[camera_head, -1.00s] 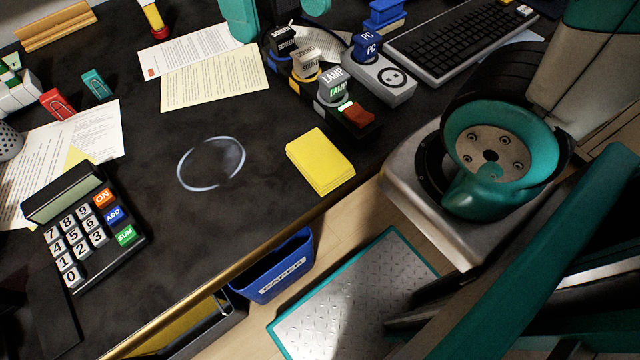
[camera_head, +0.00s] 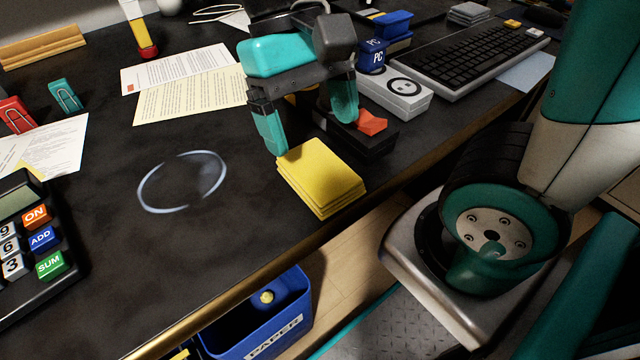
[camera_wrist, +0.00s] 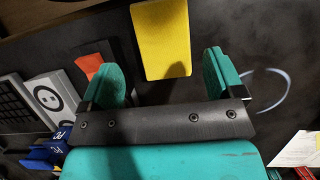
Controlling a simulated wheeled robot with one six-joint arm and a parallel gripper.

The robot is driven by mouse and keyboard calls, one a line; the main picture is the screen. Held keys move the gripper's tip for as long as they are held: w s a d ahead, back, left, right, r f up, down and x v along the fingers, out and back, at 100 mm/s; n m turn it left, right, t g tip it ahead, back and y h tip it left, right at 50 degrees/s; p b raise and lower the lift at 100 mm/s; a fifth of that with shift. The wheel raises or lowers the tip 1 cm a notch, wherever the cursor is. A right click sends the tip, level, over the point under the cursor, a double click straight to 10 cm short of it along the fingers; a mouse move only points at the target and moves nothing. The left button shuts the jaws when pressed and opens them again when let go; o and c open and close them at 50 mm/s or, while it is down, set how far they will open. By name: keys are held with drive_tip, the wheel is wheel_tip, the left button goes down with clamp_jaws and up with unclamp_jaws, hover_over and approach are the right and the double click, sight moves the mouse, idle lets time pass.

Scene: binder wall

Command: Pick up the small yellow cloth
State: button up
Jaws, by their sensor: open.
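The small yellow cloth (camera_head: 320,178) is a folded, layered rectangle lying on the dark desk near its front edge. My gripper (camera_head: 308,135) is above the desk just behind the cloth, its teal fingers apart and nothing held between them. In the wrist view the cloth (camera_wrist: 161,40) lies ahead of the fingertips, between their lines, with its near end close to the gap of my gripper (camera_wrist: 163,70). I cannot tell the exact height of the fingers over the desk.
A power strip with a red switch (camera_head: 371,122) is close beside my right finger. A blue PC plug (camera_head: 373,55) and a white socket (camera_head: 405,90) stand behind it. A calculator (camera_head: 40,238) is at left. A blue paper bin (camera_head: 262,318) is below the desk edge.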

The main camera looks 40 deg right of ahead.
sight(323, 171)
drive_tip(key=shift+b+x, duration=1.55)
drive_tip(key=shift+x, duration=1.45)
drive_tip(key=shift+s+f, duration=0.1)
drive_tip(key=shift+c, duration=0.2)
drive_tip(key=shift+f, duration=0.1)
drive_tip(key=c, duration=0.6)
